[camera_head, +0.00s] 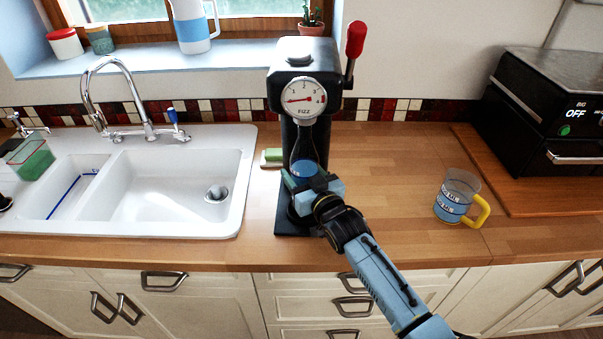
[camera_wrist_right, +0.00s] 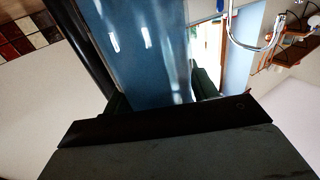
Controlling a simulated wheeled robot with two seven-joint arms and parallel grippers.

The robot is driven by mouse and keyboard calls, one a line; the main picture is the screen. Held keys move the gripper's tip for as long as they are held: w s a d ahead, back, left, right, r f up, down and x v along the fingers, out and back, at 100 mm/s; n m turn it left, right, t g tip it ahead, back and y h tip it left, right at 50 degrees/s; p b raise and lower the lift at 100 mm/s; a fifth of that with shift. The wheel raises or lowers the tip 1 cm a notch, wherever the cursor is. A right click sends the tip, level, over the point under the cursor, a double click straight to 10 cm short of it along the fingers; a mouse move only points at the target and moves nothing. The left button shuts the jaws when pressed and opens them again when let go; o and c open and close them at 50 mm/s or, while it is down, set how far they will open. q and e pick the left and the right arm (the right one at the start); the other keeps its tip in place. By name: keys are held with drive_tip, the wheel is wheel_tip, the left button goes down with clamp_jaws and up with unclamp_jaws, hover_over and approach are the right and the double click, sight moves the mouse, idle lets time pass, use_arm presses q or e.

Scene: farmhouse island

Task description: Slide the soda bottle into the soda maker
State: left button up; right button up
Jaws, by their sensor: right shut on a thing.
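The soda maker (camera_head: 303,72) is a black machine with a round white gauge marked FIZZ and a red-knobbed lever at its right. The soda bottle (camera_head: 304,155) has a clear, narrowing top and a blue lower part. It stands upright under the gauge, in front of the black column, with its top close below the head; I cannot tell whether it is seated. My right gripper (camera_head: 305,185) is shut on the bottle's blue part, which fills much of the right wrist view (camera_wrist_right: 140,50). The gripper hides the bottle's bottom. My left gripper is not in view.
A white sink (camera_head: 180,185) with a chrome faucet lies to the left. A clear cup (camera_head: 457,196) with a yellow handle stands on the wooden counter at right. A black oven (camera_head: 550,100) sits on a board at far right.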

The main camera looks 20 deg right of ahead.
drive_tip(key=shift+f+b, duration=0.9)
drive_tip(key=shift+f, duration=0.15)
idle(0.7)
drive_tip(key=o, duration=1.6)
drive_tip(key=shift+f, duration=0.15)
drive_tip(key=shift+s, duration=0.15)
drive_tip(key=shift+s+d+p, duration=0.2)
drive_tip(key=shift+s+p, duration=0.4)
drive_tip(key=shift+p, duration=0.05)
drive_tip(key=s+p, duration=0.1)
drive_tip(key=s, duration=0.1)
drive_tip(key=s+p, duration=0.1)
drive_tip(key=s, duration=0.1)
drive_tip(key=shift+d+p, duration=0.3)
drive_tip(key=shift+d, duration=0.05)
drive_tip(key=s+d+p, duration=0.1)
drive_tip(key=s+p, duration=0.3)
drive_tip(key=s, duration=0.4)
drive_tip(key=shift+s+d, duration=0.15)
drive_tip(key=shift+d, duration=0.15)
